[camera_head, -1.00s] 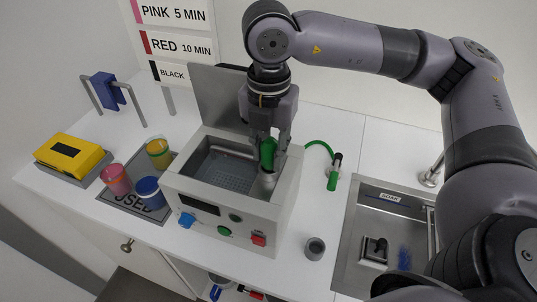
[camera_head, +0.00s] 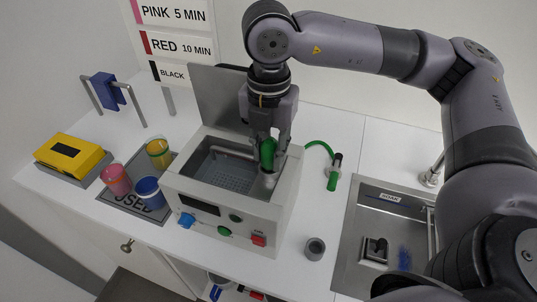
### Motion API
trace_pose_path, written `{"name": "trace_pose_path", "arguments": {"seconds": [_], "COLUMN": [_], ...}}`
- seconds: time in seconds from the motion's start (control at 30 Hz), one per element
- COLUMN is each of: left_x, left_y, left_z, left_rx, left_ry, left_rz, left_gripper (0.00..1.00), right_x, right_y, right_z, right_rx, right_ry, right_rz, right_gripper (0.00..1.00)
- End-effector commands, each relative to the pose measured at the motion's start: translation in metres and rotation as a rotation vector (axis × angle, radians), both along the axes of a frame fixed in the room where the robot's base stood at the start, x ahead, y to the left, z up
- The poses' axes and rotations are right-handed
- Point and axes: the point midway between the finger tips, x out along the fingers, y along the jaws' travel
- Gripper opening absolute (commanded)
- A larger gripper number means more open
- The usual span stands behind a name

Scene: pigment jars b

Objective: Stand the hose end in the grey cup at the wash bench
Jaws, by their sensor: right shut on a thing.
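The green hose (camera_head: 319,145) comes out behind the right side of the grey bath unit (camera_head: 225,205) and curves down. Its hose end (camera_head: 332,180), green with a dark and silver fitting, lies on the white bench right of the unit. The grey cup (camera_head: 315,248) stands upright and apart on the bench near the front, below the hose end. My right gripper (camera_head: 270,145) points down over the right end of the open bath and is shut on a green thing (camera_head: 267,153), partly hidden by the fingers. A grey cylindrical piece (camera_head: 265,184) shows just below it. My left gripper is out of view.
A steel sink tray (camera_head: 352,232) is at the right, with a tap (camera_head: 431,177). Pink (camera_head: 116,180), blue (camera_head: 149,191) and yellow (camera_head: 158,153) jars stand on a dark mat at left. The bath's lid (camera_head: 218,95) is raised. Bench around the grey cup is clear.

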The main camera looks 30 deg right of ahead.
Motion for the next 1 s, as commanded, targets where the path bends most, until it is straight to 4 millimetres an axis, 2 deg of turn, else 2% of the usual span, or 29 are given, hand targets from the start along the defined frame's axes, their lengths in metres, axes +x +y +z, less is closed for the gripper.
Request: {"name": "trace_pose_path", "arguments": {"seconds": [1.0], "left_x": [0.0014], "left_y": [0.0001], "left_z": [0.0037], "left_rx": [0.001], "left_ry": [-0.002], "left_rz": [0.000], "left_gripper": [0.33], "right_x": [0.0001], "right_y": [0.0000], "right_z": [0.0091], "right_rx": [0.000], "right_ry": [0.000], "right_rz": [0.000], "right_gripper": [0.00]}}
